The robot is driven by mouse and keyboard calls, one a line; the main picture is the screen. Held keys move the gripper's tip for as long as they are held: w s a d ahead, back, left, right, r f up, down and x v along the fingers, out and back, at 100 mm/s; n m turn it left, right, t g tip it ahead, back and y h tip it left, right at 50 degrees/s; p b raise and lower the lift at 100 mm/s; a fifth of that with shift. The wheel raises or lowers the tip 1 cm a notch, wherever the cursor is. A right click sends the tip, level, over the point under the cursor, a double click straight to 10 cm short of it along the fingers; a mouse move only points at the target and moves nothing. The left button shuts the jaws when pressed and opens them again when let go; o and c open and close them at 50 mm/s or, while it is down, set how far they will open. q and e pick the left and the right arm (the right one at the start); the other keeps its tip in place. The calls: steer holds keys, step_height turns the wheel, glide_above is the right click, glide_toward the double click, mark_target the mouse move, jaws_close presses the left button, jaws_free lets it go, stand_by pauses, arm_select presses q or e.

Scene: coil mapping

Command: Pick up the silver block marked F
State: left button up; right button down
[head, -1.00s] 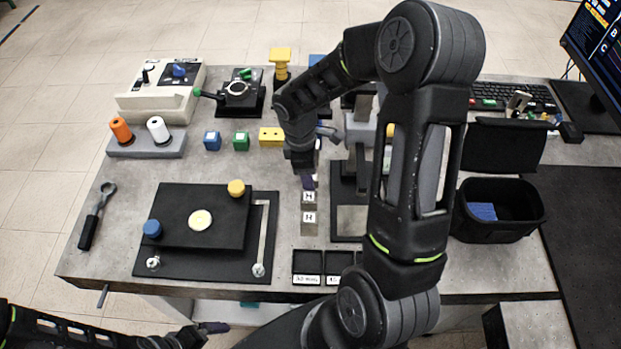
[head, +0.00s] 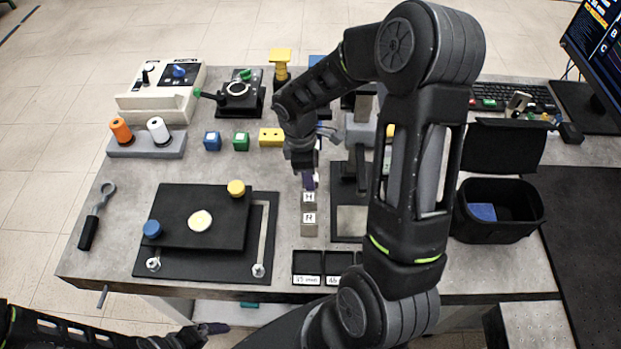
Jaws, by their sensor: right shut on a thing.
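Two silver blocks stand in a row in the middle of the table: the block marked H (head: 309,199) and, nearer, the block marked R (head: 309,224). I cannot make out a letter F on any block. My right gripper (head: 309,181) points down just behind the H block. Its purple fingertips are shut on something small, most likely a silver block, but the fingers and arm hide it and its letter. My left gripper (head: 214,328) is low at the front left, off the table's front edge. Whether its fingers are apart is too small to tell.
Black trays with labels (head: 308,265) lie at the front edge. A black fixture plate (head: 205,262) with blue and yellow knobs is at left. An open black bin (head: 497,235) stands at right. Blue, green and yellow blocks (head: 241,141) sit behind. My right arm covers the centre right.

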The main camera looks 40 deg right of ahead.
steer(key=shift+r, duration=0.1)
step_height(320, 180, up, 8)
steer(key=p, duration=0.6)
steer(key=shift+r, duration=0.9)
